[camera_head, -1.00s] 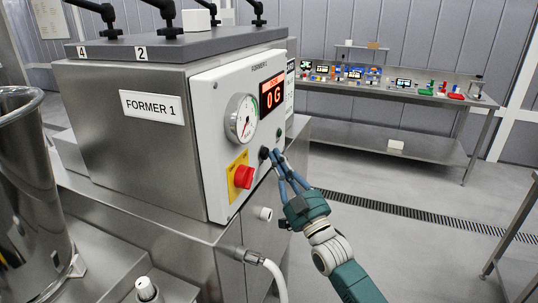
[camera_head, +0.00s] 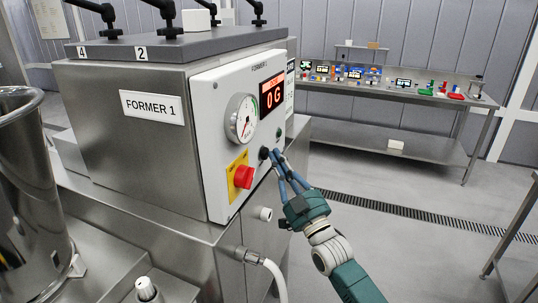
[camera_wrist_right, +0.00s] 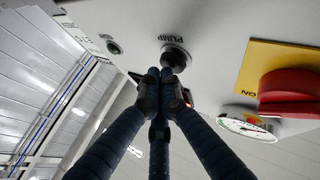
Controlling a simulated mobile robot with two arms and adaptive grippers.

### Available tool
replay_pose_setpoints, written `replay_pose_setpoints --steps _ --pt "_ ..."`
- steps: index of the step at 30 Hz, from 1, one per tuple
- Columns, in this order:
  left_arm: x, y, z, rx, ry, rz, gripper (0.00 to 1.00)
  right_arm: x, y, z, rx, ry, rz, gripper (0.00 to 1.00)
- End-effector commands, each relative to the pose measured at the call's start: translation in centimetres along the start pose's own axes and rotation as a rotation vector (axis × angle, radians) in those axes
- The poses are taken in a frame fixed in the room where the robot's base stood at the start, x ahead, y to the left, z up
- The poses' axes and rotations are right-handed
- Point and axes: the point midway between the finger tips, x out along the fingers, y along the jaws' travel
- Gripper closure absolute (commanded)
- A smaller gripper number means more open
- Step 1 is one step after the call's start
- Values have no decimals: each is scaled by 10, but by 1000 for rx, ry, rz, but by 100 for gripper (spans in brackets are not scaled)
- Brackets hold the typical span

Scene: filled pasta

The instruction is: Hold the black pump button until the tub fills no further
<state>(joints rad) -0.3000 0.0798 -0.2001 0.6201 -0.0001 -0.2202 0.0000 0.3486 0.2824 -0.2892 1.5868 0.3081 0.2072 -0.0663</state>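The black pump button (camera_head: 263,153) is on the white front panel of the FORMER 1 machine (camera_head: 125,130). In the right wrist view the button (camera_wrist_right: 176,58) shows below the upside-down word PUMP. My right gripper (camera_head: 274,155) has its blue fingers drawn together, with nothing between them. Its fingertips (camera_wrist_right: 160,80) are right at the button and overlap its edge; I cannot tell whether they press it. The red display (camera_head: 272,93) reads 0 G. I cannot make out a tub being filled. My left gripper is not in view.
A red knob on a yellow plate (camera_head: 243,177) and a round dial (camera_head: 241,119) sit beside the button. A steel vessel (camera_head: 35,190) stands at the left. A white hose (camera_head: 275,275) runs below the panel. A bench with coloured items (camera_head: 400,95) is at the back.

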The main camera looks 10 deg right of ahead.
Motion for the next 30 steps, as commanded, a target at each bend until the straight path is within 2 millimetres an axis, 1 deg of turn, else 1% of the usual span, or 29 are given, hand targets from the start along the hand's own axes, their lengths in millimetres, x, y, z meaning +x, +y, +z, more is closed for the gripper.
replay_pose_setpoints --steps 5,12,23,30 --pt "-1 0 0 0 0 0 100 -2 2 -1 0 -1 -1 100" --pt "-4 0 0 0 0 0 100 -11 10 -4 -1 -1 -1 100" --pt "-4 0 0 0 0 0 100 -13 12 -5 0 0 0 100" --pt "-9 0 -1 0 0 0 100 -28 26 -11 -2 -1 0 100"
